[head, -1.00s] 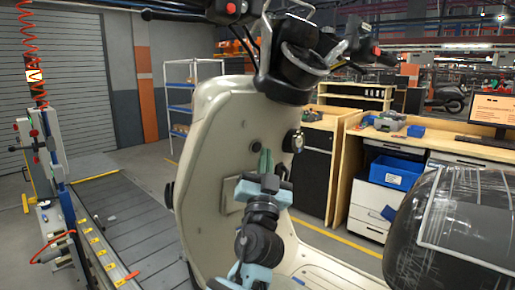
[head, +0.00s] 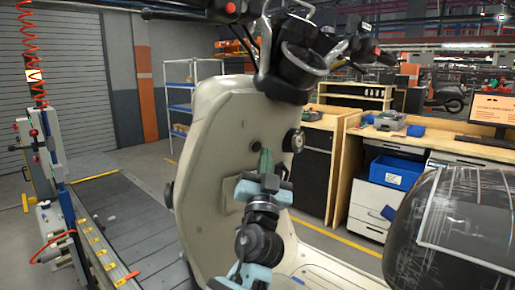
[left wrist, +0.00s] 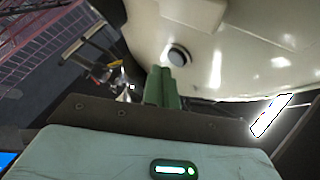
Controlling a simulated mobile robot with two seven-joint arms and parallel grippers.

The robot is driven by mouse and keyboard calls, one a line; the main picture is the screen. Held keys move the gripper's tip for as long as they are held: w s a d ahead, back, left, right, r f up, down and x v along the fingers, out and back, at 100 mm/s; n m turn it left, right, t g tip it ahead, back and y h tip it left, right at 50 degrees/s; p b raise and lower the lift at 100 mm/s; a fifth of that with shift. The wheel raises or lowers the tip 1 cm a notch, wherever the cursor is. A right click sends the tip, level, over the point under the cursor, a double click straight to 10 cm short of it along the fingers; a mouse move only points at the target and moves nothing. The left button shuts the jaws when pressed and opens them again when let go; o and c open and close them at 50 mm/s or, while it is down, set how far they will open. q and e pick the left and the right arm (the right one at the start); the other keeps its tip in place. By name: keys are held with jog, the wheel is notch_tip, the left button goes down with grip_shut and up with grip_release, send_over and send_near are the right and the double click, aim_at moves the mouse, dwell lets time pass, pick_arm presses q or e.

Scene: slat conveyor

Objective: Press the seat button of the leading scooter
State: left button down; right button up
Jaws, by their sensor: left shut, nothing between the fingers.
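The scooter (head: 228,135) stands in the middle of the head view, with its cream leg shield, black steering column and handlebar facing me. A dark round button or lock (head: 293,140) sits at the upper right of the shield. My left gripper (head: 265,158) is shut and empty in front of the shield, left of and slightly below that round part. In the left wrist view its green fingertips (left wrist: 162,72) point at the cream panel, just below a dark round button (left wrist: 178,55). Contact with the panel cannot be told. My right gripper is not in view.
The plastic-wrapped seat (head: 460,235) fills the lower right. The slat conveyor (head: 125,225) runs at the left beside a stand (head: 45,170) with hoses. A workbench (head: 405,150) with a blue bin (head: 396,171) is behind on the right. A shelf rack (head: 185,95) stands at the back.

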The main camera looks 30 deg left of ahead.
pick_arm(q)
jog(key=shift+w+a, duration=0.1)
jog(key=shift+a, duration=0.1)
dwell(0.7)
jog(key=shift+a, duration=0.2)
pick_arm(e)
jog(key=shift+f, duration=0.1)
pick_arm(q)
jog(key=shift+w+a+r, duration=0.2)
jog(key=shift+a, duration=0.25)
dwell(0.9)
jog(key=shift+d+f, duration=0.1)
jog(key=shift+s+d+f+b, duration=0.1)
jog(key=shift+s+d+b, duration=0.25)
jog(key=shift+d, duration=0.4)
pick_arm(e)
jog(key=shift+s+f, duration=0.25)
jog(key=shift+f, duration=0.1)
pick_arm(q)
jog(key=shift+d+f, duration=0.1)
